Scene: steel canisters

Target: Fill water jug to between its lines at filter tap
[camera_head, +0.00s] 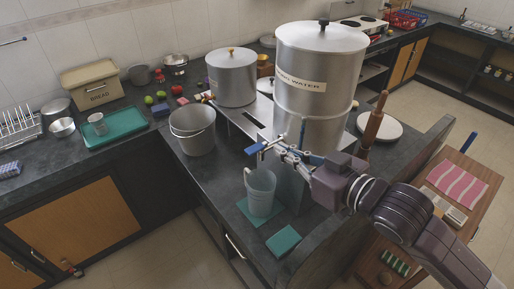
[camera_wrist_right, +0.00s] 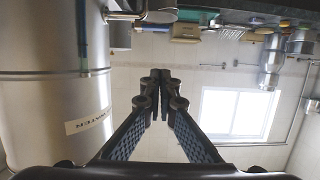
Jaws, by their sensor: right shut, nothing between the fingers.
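The large steel water canister (camera_head: 340,108), labelled with "WATER", stands on the counter's corner; its side and label also fill the left of the right wrist view (camera_wrist_right: 45,100). A pale blue translucent jug (camera_head: 260,188) stands upright on a teal mat (camera_head: 249,215) in front of it. The water level and lines are too small to read. My right gripper (camera_head: 268,149) is above the jug, beside the canister, with its fingers together and empty (camera_wrist_right: 160,80). A blue piece (camera_head: 254,149) shows at its fingertips; I cannot tell whether they touch. A metal spout-like part (camera_wrist_right: 125,15) shows in the wrist view.
A steel bucket (camera_head: 193,130) and smaller lidded canister (camera_head: 232,80) stand left of the big canister. A second teal mat (camera_head: 283,241) lies near the counter's front edge. A rolling pin (camera_head: 374,121) and white plate (camera_head: 386,128) are on the right. The left counter holds a green tray (camera_head: 112,128).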

